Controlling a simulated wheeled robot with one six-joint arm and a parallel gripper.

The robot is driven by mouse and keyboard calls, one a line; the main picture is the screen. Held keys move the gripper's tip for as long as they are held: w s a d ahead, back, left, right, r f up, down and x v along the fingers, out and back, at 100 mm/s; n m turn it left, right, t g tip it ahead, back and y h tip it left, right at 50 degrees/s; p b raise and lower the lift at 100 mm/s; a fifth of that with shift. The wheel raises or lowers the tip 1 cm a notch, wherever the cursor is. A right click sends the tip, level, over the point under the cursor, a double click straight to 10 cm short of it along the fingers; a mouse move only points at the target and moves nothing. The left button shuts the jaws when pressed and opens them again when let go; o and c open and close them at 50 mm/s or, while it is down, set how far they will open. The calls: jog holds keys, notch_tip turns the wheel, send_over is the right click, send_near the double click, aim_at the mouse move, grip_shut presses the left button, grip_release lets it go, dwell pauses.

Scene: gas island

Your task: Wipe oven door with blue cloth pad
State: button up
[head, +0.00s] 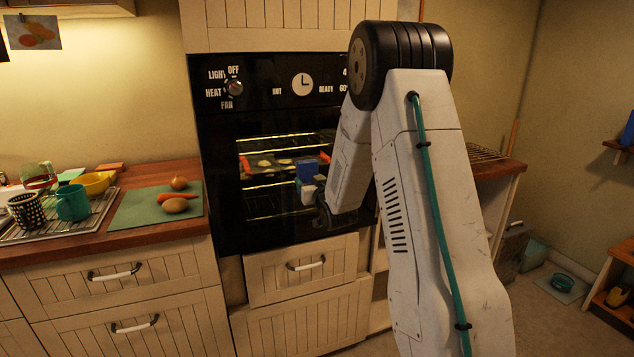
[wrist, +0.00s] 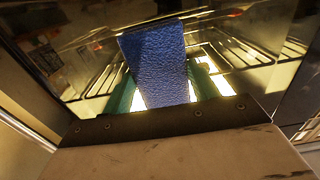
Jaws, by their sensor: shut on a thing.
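The oven door (head: 228,222) is black with a glass window, and shows lit racks and a tray with food behind the glass. My gripper (head: 308,184) is in front of the right part of the window. It is shut on the blue cloth pad (head: 307,169). In the wrist view the pad (wrist: 156,62) stands up between my teal fingers (wrist: 160,95), with the glass and racks beyond it. I cannot tell whether the pad touches the glass. My arm hides the right side of the door.
Above the door is a control panel (head: 275,87) with a knob (head: 235,87) and a clock. Drawers (head: 305,277) lie below. On the left counter are a green board (head: 130,208) with vegetables, a teal mug (head: 73,203) and a yellow bowl (head: 97,184).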

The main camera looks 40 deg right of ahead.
jog(key=shift+w+a, duration=0.25)
jog(key=shift+a, duration=0.45)
jog(key=shift+w+a, duration=0.2)
jog(key=shift+a, duration=0.55)
jog(key=shift+w+a, duration=0.25)
jog(key=shift+a, duration=0.45)
jog(key=shift+v, duration=2.95)
jog(key=shift+v, duration=1.55)
